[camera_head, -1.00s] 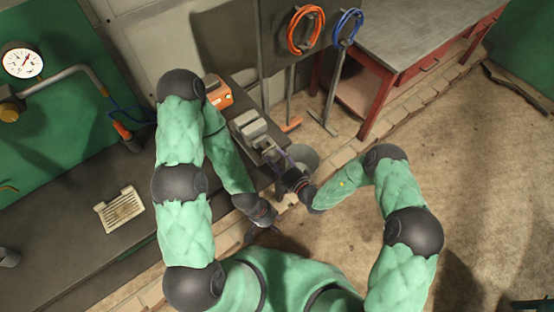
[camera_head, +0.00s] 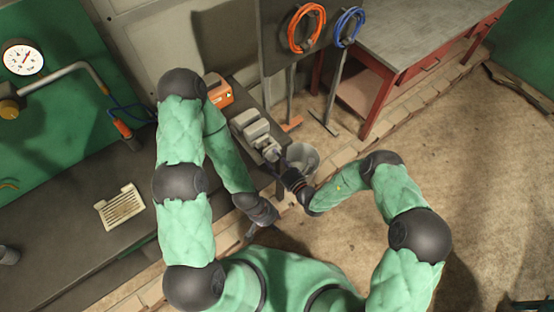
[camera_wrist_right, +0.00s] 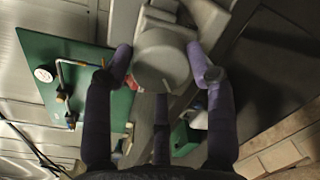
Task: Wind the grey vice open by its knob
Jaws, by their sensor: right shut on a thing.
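The grey vice (camera_head: 250,127) sits on the bench edge near the middle of the head view. Its knob (camera_head: 271,152) faces my right gripper (camera_head: 280,160), whose arm comes in from the right. In the right wrist view the round grey knob (camera_wrist_right: 162,62) lies between the purple-padded fingers of my right gripper (camera_wrist_right: 161,60), one on each side, and the gripper is shut on it. My left gripper (camera_head: 251,233) hangs low in front of the bench edge, apart from the vice. Its fingers are too small to read.
An orange box (camera_head: 218,92) stands behind the vice on the dark bench (camera_head: 60,220). A grey bucket (camera_head: 304,157) stands just beyond my right gripper. A cream slatted tray (camera_head: 120,207) lies at the left. A red-framed table (camera_head: 415,45) stands at the back right.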

